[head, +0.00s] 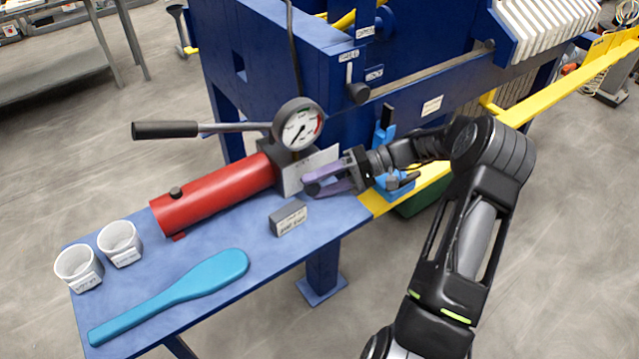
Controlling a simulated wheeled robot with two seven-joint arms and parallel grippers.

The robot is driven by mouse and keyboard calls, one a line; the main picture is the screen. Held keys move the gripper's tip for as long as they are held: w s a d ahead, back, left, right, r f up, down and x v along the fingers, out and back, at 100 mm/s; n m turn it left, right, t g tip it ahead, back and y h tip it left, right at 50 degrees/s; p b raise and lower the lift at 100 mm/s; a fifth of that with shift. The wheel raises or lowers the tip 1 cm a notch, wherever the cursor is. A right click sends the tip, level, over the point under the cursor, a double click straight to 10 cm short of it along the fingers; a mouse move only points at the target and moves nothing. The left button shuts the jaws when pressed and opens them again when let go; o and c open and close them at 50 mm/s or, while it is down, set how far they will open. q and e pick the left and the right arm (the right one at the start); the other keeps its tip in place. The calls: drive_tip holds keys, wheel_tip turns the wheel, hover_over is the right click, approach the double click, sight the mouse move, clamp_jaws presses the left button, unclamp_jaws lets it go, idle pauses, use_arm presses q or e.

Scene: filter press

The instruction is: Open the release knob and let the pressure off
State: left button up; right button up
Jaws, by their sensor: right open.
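A red hydraulic pump cylinder (215,196) lies on the blue bench, with a small black cap (176,192) on top. Its long black-gripped lever (166,130) points left. A round pressure gauge (299,128) stands above the pump's right end; its face has a red band on the right, and the exact reading is too small to tell. My left gripper is out of view.
A grey labelled block (288,217), a blue paddle (180,292) and two white cups (79,267) (120,243) stand or lie on the bench (240,288). The blue press frame (270,45) rises behind. A yellow rail (570,85) runs right.

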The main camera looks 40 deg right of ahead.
drive_tip(key=shift+d, duration=0.1)
drive_tip(key=shift+p+v, duration=0.8)
drive_tip(key=shift+v, duration=0.65)
drive_tip(key=shift+s+d+r+p, duration=0.2)
drive_tip(key=shift+d+r+p, duration=0.05)
drive_tip(key=shift+p, duration=0.15)
drive_tip(key=p+v, duration=0.2)
drive_tip(key=p, duration=0.1)
drive_tip(key=shift+s+d+r+p, duration=0.15)
drive_tip(key=shift+d+r+p, duration=0.1)
drive_tip(key=shift+p, duration=0.1)
drive_tip(key=shift+s+d+p, duration=0.2)
drive_tip(key=shift+d+p, duration=0.35)
drive_tip(key=shift+d, duration=0.1)
drive_tip(key=shift+f, duration=0.1)
